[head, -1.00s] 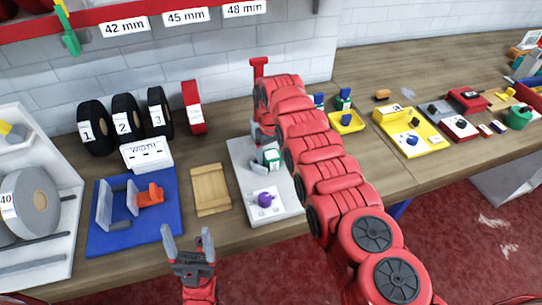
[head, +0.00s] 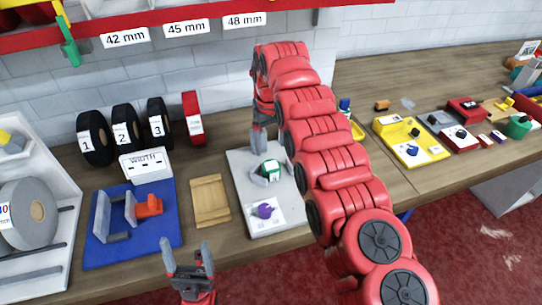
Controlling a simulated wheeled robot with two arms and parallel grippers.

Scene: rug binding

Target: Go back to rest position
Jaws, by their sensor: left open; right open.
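My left gripper (head: 187,257) is in the lower left of the head view, in front of the table's front edge, with its two grey fingers apart and nothing between them. My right arm (head: 325,150) reaches from the lower right over the table. My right gripper (head: 262,138) points down above the back part of a light grey plate; its fingertips are partly hidden and it looks empty. On the plate (head: 243,187) are a green and white piece (head: 270,170) and a purple knob (head: 264,211).
A blue board (head: 160,240) with an orange clamp (head: 149,205) and a wooden panel (head: 210,201) lie left of the plate. Black rolls (head: 94,139) and a red roll (head: 193,118) stand behind. A yellow tray (head: 412,140) is to the right. The red shelf (head: 85,38) hangs above.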

